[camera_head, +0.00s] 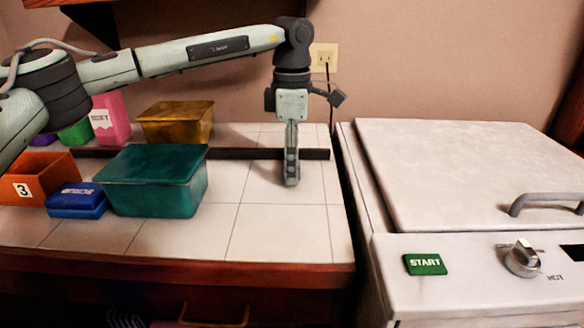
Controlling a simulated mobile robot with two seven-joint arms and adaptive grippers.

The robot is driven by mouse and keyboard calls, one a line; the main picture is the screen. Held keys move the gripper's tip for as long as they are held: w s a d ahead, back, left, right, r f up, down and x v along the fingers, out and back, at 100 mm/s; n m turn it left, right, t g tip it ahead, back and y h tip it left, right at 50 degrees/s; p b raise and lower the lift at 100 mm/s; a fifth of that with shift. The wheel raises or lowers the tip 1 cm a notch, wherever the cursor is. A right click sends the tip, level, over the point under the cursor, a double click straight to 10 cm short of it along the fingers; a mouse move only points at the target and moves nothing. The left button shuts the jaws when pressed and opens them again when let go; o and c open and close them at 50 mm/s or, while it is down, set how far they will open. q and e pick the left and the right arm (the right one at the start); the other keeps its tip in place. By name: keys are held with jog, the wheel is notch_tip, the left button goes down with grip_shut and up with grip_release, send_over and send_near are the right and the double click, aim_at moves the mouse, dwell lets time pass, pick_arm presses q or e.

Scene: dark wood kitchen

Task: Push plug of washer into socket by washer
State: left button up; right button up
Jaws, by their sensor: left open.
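The wall socket (325,55) is behind the counter, left of the washer. A dark plug (327,68) shows at the socket's lower part, with a thin cord hanging behind the counter; how deep it sits I cannot tell. My left gripper (291,178) points down over the tiled counter, in front of and below the socket. It is open and seen edge-on, with nothing visible in it. My right gripper is out of view.
On the counter (285,225) stand a teal box (152,182), a yellow-brown box (176,122), an orange bin (38,180), a blue box (76,201) and a pink box (111,117). A dark strip (235,154) crosses the counter. The counter's right front is clear. A grey handle (540,200) rises from the washer top.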

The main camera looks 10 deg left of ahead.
pick_arm(q)
jog(key=shift+f, duration=0.2)
jog(key=shift+c, duration=0.4)
jog(key=c, duration=1.1)
jog(key=shift+r, duration=0.15)
